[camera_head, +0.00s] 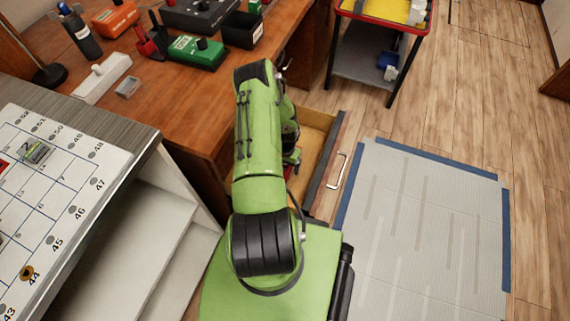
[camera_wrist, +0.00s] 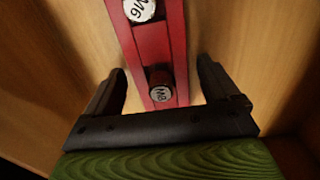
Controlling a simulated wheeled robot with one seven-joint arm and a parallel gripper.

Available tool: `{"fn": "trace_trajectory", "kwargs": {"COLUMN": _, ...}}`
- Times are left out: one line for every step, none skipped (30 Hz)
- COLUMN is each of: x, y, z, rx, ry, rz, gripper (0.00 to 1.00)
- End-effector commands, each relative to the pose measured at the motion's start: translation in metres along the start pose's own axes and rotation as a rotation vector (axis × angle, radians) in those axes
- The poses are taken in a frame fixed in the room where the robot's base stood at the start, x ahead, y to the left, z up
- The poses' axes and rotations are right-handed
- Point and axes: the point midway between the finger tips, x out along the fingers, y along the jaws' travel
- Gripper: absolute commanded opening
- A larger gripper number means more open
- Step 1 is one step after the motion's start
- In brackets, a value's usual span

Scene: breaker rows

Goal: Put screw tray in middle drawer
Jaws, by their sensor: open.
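The screw tray (camera_wrist: 150,45) is a narrow red strip with round caps marked M6 and M8 in the wrist view. It lies on a light wooden surface that looks like the floor of the open drawer (camera_head: 317,125). My gripper (camera_wrist: 162,72) is open, with one dark finger on each side of the tray's near end; a gap shows on both sides. I cannot tell from these views which level the drawer is.
The wooden desk (camera_head: 150,95) holds a green box (camera_head: 195,52), a black bin (camera_head: 242,29), a bottle (camera_head: 82,35) and a red item (camera_head: 150,42). A numbered board (camera_head: 60,185) is at left. A grey mat (camera_head: 425,225) covers clear floor at right, below a red-rimmed cart (camera_head: 375,55).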

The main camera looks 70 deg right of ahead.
Motion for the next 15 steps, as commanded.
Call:
{"fn": "trace_trajectory", "kwargs": {"x": -0.001, "y": 0.000, "z": 0.000, "rx": 0.000, "ry": 0.000, "rz": 0.000, "gripper": 0.89}}
{"fn": "trace_trajectory", "kwargs": {"x": -0.002, "y": 0.000, "z": 0.000, "rx": 0.000, "ry": 0.001, "rz": 0.000, "gripper": 0.89}}
{"fn": "trace_trajectory", "kwargs": {"x": -0.006, "y": 0.000, "z": 0.000, "rx": 0.000, "ry": 0.001, "rz": 0.000, "gripper": 0.89}}
{"fn": "trace_trajectory", "kwargs": {"x": -0.011, "y": 0.000, "z": -0.001, "rx": 0.000, "ry": 0.001, "rz": 0.000, "gripper": 0.89}}
{"fn": "trace_trajectory", "kwargs": {"x": -0.017, "y": 0.000, "z": -0.001, "rx": 0.001, "ry": 0.001, "rz": 0.000, "gripper": 0.89}}
{"fn": "trace_trajectory", "kwargs": {"x": -0.027, "y": 0.000, "z": -0.001, "rx": 0.001, "ry": 0.002, "rz": -0.001, "gripper": 0.89}}
{"fn": "trace_trajectory", "kwargs": {"x": -0.035, "y": 0.000, "z": -0.001, "rx": 0.000, "ry": 0.002, "rz": -0.001, "gripper": 0.89}}
{"fn": "trace_trajectory", "kwargs": {"x": -0.044, "y": 0.000, "z": -0.001, "rx": 0.000, "ry": 0.002, "rz": -0.001, "gripper": 0.89}}
{"fn": "trace_trajectory", "kwargs": {"x": -0.056, "y": -0.001, "z": -0.001, "rx": 0.000, "ry": 0.003, "rz": -0.001, "gripper": 0.89}}
{"fn": "trace_trajectory", "kwargs": {"x": -0.065, "y": 0.000, "z": -0.001, "rx": 0.001, "ry": 0.003, "rz": -0.001, "gripper": 0.89}}
{"fn": "trace_trajectory", "kwargs": {"x": -0.073, "y": -0.001, "z": -0.001, "rx": 0.001, "ry": 0.004, "rz": -0.002, "gripper": 0.89}}
{"fn": "trace_trajectory", "kwargs": {"x": -0.084, "y": 0.000, "z": -0.001, "rx": 0.001, "ry": 0.003, "rz": -0.001, "gripper": 0.89}}
{"fn": "trace_trajectory", "kwargs": {"x": -0.091, "y": 0.000, "z": -0.001, "rx": 0.001, "ry": 0.003, "rz": -0.001, "gripper": 0.89}}
{"fn": "trace_trajectory", "kwargs": {"x": -0.097, "y": 0.000, "z": -0.001, "rx": 0.001, "ry": 0.002, "rz": -0.001, "gripper": 0.89}}
{"fn": "trace_trajectory", "kwargs": {"x": -0.105, "y": 0.000, "z": -0.001, "rx": 0.000, "ry": 0.002, "rz": -0.001, "gripper": 0.89}}
